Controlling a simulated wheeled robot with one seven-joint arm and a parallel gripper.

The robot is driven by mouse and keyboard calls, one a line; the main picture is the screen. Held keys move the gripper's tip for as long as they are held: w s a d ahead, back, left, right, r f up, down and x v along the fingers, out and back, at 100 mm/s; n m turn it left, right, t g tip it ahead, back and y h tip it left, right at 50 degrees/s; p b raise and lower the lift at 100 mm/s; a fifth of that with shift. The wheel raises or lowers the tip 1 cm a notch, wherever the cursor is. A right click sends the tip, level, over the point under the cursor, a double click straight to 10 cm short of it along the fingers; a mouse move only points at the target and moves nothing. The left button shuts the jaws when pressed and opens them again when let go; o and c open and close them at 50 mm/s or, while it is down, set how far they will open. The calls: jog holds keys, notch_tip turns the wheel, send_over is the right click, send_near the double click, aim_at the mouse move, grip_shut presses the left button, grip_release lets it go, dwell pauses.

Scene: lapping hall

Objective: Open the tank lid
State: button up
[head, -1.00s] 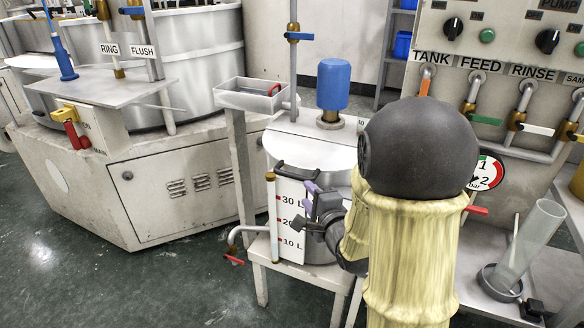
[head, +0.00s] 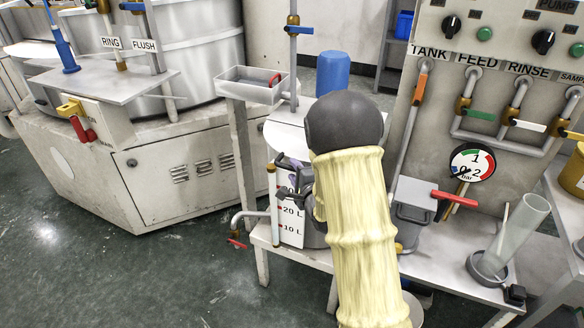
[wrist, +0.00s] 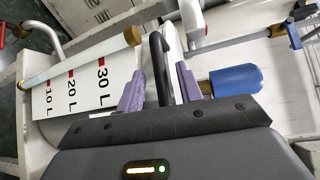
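The tank (head: 291,218) stands on a small bench, with a white litre scale on its front. Its round pale lid (head: 284,136) lies shut, partly hidden by my arm. A dark bar handle (wrist: 158,62) is at the lid's front edge. My gripper (head: 287,168) is at the front of the tank, close to the handle and partly hidden behind my arm in the head view. In the wrist view my gripper (wrist: 160,76) is open. Its two purple fingers stand on either side of the handle, with gaps visible.
A blue motor (head: 332,72) rises behind the lid, with a blue-handled pipe (head: 293,50) beside it. A clear tray (head: 250,84) stands at the left. A valve panel, gauge (head: 470,163) and clear cylinder (head: 515,232) are at the right.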

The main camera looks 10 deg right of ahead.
jog(key=shift+x, duration=1.15)
jog(key=shift+c, duration=0.3)
grip_shut()
